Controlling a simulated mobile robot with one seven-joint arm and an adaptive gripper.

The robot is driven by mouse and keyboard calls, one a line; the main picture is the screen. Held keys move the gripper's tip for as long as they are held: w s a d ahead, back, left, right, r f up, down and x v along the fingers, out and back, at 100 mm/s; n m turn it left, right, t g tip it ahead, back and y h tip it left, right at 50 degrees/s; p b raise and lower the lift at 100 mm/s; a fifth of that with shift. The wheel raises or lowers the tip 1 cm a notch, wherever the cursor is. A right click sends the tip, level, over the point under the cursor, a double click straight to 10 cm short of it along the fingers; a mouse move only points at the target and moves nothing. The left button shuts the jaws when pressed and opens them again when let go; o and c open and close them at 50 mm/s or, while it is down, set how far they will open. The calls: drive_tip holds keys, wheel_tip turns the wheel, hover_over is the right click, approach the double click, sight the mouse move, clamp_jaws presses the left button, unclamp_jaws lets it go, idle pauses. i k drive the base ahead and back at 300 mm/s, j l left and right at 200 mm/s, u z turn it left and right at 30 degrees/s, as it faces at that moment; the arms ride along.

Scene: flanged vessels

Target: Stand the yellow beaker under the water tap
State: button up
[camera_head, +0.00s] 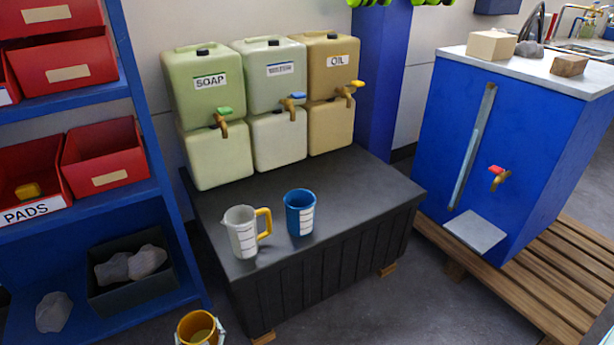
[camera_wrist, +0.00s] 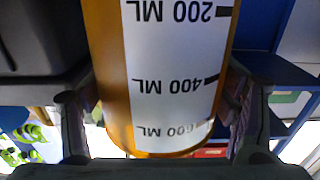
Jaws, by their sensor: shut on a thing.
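The yellow beaker (camera_head: 197,328) shows at the bottom edge of the head view, apart from the black bench, its lower part cut off. In the wrist view the beaker (camera_wrist: 105,70) fills the middle, its white millilitre scale upside down in the picture. My gripper (camera_wrist: 158,122) is shut on it, with one finger on each side. On the bench stand three stacked tanks. The middle tank (camera_head: 270,75) has a blue-handled tap (camera_head: 293,102) and a label too small to read surely. The soap tank (camera_head: 203,88) has a green-handled tap, the oil tank (camera_head: 330,65) a yellow-handled one.
A white jug (camera_head: 241,232) and a blue beaker (camera_head: 299,213) stand on the black bench (camera_head: 350,200) before the tanks. A blue shelf (camera_head: 160,120) with red bins is left. A blue cabinet (camera_head: 440,120) with a red-handled tap (camera_head: 497,174) stands on a pallet at right.

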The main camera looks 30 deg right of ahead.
sight(294, 178)
drive_tip(key=l, duration=0.75)
drive_tip(key=k+l, duration=0.15)
drive_tip(key=l, duration=1.35)
drive_tip(key=k+l, duration=0.15)
drive_tip(key=l, duration=0.6)
